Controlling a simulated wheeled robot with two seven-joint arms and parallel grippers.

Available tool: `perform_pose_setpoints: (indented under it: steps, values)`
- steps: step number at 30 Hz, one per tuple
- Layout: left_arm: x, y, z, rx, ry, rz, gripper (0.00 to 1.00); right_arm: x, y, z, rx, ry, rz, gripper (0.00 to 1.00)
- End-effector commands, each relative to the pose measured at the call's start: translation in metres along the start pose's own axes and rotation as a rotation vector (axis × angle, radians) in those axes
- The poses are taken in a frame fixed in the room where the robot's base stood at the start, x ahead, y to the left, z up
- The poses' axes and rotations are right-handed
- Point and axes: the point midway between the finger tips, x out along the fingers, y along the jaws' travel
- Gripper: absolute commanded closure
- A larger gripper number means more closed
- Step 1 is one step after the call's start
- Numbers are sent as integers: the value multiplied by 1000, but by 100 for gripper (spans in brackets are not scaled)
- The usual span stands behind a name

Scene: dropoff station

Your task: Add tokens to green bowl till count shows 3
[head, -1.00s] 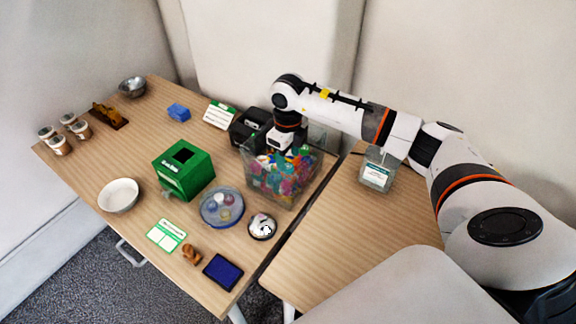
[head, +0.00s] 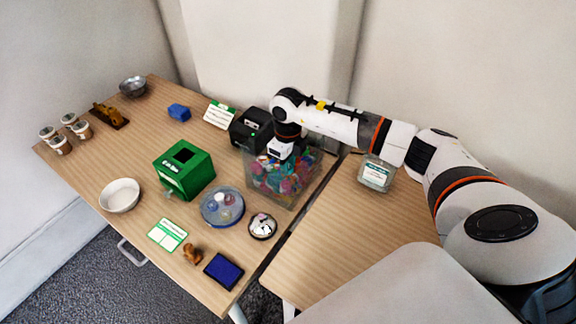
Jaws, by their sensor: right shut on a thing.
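My right gripper (head: 281,157) points down into a clear bin (head: 292,196) filled with many small coloured pieces, seemingly the tokens (head: 278,178). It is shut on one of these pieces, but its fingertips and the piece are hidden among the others. No bowl in view is plainly green. A white bowl (head: 120,195) stands at the table's left front edge and looks empty. A metal bowl (head: 133,86) stands at the far back corner. A green box (head: 185,170) with a dark opening on top stands mid-table. No count is legible. My left gripper is not in view.
A round blue-rimmed tray (head: 222,207) with small items and a small dish (head: 263,226) of white pieces lie in front of the bin. A black device (head: 250,128) stands close behind the bin. A clear container (head: 376,175) stands on the right table.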

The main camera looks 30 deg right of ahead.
Motion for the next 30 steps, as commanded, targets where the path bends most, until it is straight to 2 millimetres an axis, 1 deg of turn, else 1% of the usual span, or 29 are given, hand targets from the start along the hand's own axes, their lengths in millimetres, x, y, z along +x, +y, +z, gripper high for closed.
perform_pose_setpoints:
  steps: [2,5,12,15,18,23,30]
  values:
    - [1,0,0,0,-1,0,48,-4,0,0,0,2,1,95]
    - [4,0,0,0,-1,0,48,-15,1,-1,0,4,2,95]
    - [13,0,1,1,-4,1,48,-64,1,-2,0,7,3,95]
    - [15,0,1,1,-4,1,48,-81,0,-1,-1,6,2,95]
    - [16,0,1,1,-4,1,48,-93,0,-1,0,4,1,95]
    - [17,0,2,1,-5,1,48,-100,0,0,1,1,1,95]
    - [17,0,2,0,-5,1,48,-100,0,0,-1,1,0,95]
